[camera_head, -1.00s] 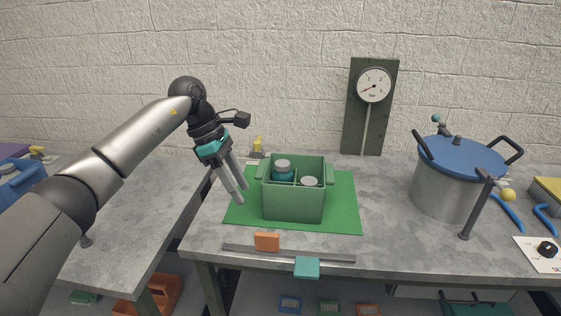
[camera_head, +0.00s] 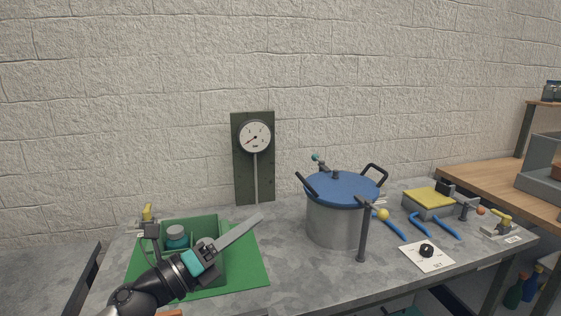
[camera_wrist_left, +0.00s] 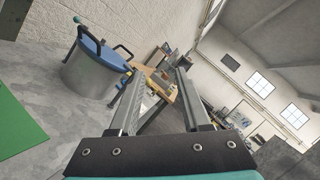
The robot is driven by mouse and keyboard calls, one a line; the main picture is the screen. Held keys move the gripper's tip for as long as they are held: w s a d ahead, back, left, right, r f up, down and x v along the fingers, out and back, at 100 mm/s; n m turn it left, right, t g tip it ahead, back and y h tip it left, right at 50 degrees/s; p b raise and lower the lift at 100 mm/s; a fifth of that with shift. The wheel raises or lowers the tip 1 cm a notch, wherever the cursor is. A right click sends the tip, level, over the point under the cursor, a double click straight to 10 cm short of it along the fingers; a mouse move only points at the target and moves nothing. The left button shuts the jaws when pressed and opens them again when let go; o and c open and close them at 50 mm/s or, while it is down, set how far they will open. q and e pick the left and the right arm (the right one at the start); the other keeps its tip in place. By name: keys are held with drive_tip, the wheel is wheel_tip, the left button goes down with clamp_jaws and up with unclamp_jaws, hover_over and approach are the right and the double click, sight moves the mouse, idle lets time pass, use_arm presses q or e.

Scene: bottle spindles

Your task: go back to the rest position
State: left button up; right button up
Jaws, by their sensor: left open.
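My left gripper (camera_head: 258,219) is in the lower left of the head view, in front of and above the green crate (camera_head: 207,224). Its long grey fingers point up and right, past the crate's right side. The left wrist view shows the two fingers (camera_wrist_left: 158,72) apart with nothing between them, so it is open and empty. A teal bottle with a grey lid (camera_head: 176,237) stands in the crate. My gripper and wrist hide much of the crate's front and right part. My right gripper is not in view.
The crate stands on a green mat (camera_head: 252,272). Right of it is a steel pot with a blue lid (camera_head: 336,222), also in the left wrist view (camera_wrist_left: 88,76). A gauge board (camera_head: 241,180) stands at the wall. Blue handles (camera_head: 440,224) and a yellow-topped box (camera_head: 428,202) lie further right.

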use_arm(q)
drive_tip(key=s+a+f+n+y, duration=0.2)
drive_tip(key=a+f+n+y, duration=0.25)
drive_tip(key=n, duration=0.45)
drive_tip(key=s+a+f+n+t+y, duration=0.1)
drive_tip(key=s+a+f+n+y, duration=0.2)
drive_tip(key=f+n+y, duration=0.45)
drive_tip(key=s+a+f+n+y, duration=0.2)
drive_tip(key=a+f+n+y, duration=0.15)
drive_tip(key=n, duration=0.75)
drive_tip(key=s+d+f+n+g, duration=0.1)
drive_tip(key=s+f+n+g, duration=0.4)
drive_tip(key=s, duration=0.6)
drive_tip(key=s+f+n+g, duration=0.2)
drive_tip(key=s+f+g, duration=0.4)
drive_tip(key=s, duration=0.5)
drive_tip(key=s+f+g, duration=0.2)
drive_tip(key=s+f, duration=0.1)
drive_tip(key=f, duration=2.1)
drive_tip(key=s+a+f, duration=0.2)
drive_tip(key=s+f, duration=1)
drive_tip(key=s, duration=0.3)
drive_tip(key=shift+a+f+g, duration=0.25)
drive_tip(key=shift+g, duration=0.15)
drive_tip(key=shift+c, duration=0.4)
